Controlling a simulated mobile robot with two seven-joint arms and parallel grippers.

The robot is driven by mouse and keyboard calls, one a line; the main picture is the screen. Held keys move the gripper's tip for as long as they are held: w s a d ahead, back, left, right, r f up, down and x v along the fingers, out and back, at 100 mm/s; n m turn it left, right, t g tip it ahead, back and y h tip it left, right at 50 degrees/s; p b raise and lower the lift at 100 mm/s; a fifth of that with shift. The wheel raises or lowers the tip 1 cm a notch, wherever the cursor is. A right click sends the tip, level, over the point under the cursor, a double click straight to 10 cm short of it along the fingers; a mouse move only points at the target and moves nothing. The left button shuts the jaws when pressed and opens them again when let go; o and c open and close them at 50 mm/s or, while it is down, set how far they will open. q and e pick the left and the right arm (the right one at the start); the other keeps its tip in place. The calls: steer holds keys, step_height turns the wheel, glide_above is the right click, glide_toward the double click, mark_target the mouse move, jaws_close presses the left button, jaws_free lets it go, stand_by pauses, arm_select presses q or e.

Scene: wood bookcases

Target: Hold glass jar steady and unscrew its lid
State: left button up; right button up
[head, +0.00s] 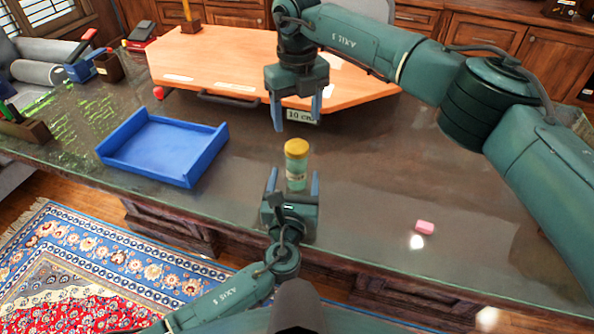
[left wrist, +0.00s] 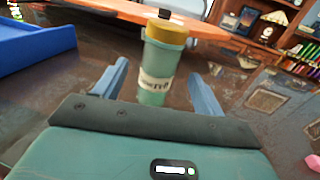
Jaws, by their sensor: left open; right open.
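The glass jar (head: 296,172) stands upright on the dark counter, greenish with a pale label band. Its yellow lid (head: 296,148) sits on top. In the left wrist view the jar (left wrist: 157,75) and its lid (left wrist: 167,32) show just ahead of the fingers. My left gripper (head: 292,183) is open, its two fingers on either side of the jar's lower part; I cannot tell whether they touch it. My right gripper (head: 297,115) is open and empty, fingers pointing down, above and beyond the jar in the picture.
A blue tray (head: 165,148) lies left of the jar. A pink block (head: 425,227) is at the right. The counter between the jar and the pink block is clear.

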mark_target(296, 171)
arm_select(q)
steer(key=shift+w+d, duration=0.2)
steer(key=shift+w, duration=1.85)
jaws_close()
arm_select(e)
steer(key=m, duration=0.5)
steer(key=shift+a, duration=0.15)
steer(key=m, duration=0.6)
steer(key=shift+m, duration=0.4)
steer(key=m, duration=1)
steer(key=shift+m, duration=0.3)
steer(key=shift+f, duration=4)
steer(key=shift+c, duration=0.3)
